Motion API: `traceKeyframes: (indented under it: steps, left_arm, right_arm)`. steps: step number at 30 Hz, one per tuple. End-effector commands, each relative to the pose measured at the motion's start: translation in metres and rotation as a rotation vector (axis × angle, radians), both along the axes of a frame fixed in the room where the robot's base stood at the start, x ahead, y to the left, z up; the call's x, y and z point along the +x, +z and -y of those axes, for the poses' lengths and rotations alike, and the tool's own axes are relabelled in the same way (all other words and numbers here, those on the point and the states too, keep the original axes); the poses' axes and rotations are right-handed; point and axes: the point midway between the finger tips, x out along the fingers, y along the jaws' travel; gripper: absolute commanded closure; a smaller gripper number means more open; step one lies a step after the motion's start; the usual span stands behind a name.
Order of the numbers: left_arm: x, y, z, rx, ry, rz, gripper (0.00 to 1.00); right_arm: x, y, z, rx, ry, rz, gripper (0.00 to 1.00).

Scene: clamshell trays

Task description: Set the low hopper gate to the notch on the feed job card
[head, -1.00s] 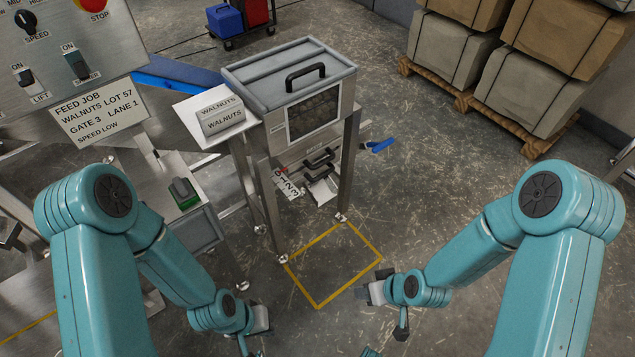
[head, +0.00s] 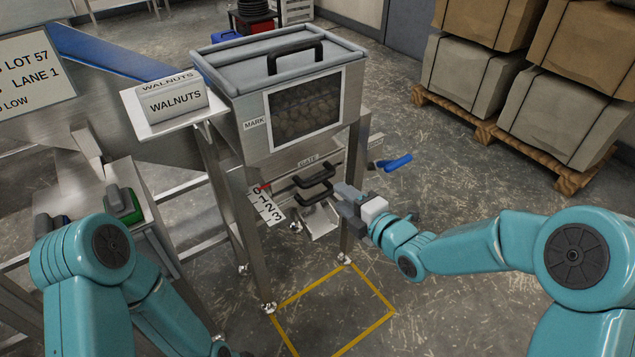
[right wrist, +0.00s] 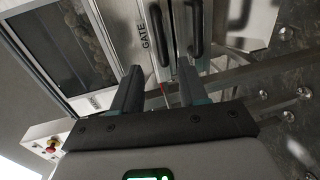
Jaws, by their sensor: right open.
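The low gate has two black handles, an upper one (head: 309,176) and a lower one (head: 315,193), on the front of the steel hopper (head: 230,108). The number plate (head: 268,204) reads 0 to 3 downward, and a red pointer (head: 264,187) lies near the 0. The feed job card (head: 36,72) is cut off at the left edge; LOT 57, LANE 1 and LOW show. My right gripper (head: 342,199) is open and empty, just right of the handles. In the right wrist view its fingers (right wrist: 160,76) point toward a black handle (right wrist: 194,32), apart from it. My left gripper is out of view.
A WALNUTS sign (head: 178,102) stands on a side shelf of the hopper. A blue handle (head: 391,163) sticks out at the hopper's right. A yellow floor frame (head: 377,287) lies in front.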

Motion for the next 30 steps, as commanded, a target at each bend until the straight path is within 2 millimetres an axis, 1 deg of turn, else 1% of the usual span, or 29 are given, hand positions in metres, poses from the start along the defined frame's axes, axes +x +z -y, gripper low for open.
traceKeyframes:
  steps: [1, 6, 12, 15, 18, 26, 27, 29, 30]
  left_arm:
    - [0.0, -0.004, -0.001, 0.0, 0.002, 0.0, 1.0]
    - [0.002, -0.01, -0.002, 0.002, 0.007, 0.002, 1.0]
    - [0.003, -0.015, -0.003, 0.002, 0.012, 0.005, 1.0]
    - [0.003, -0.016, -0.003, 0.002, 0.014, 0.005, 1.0]
    - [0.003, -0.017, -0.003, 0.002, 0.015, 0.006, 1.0]
    - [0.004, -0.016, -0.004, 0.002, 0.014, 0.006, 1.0]
    - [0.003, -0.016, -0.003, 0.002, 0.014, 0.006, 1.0]
    - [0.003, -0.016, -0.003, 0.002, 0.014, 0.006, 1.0]
    - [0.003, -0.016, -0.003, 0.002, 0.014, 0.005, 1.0]
  right_arm:
    - [0.01, -0.006, -0.009, 0.0, 0.003, -0.001, 0.57]
    - [0.042, -0.014, -0.033, 0.001, 0.002, -0.002, 0.57]
    - [0.073, -0.02, -0.054, 0.001, 0.0, -0.003, 0.57]
    - [0.082, -0.021, -0.06, 0.001, 0.0, -0.003, 0.57]
    - [0.087, -0.022, -0.062, 0.001, -0.001, -0.005, 0.57]
    - [0.089, -0.022, -0.062, 0.001, -0.001, -0.005, 0.57]
    - [0.089, -0.022, -0.062, 0.001, -0.001, -0.005, 0.61]
    - [0.089, -0.022, -0.062, 0.001, -0.001, -0.005, 0.8]
    - [0.089, -0.022, -0.062, 0.001, -0.001, -0.005, 0.93]
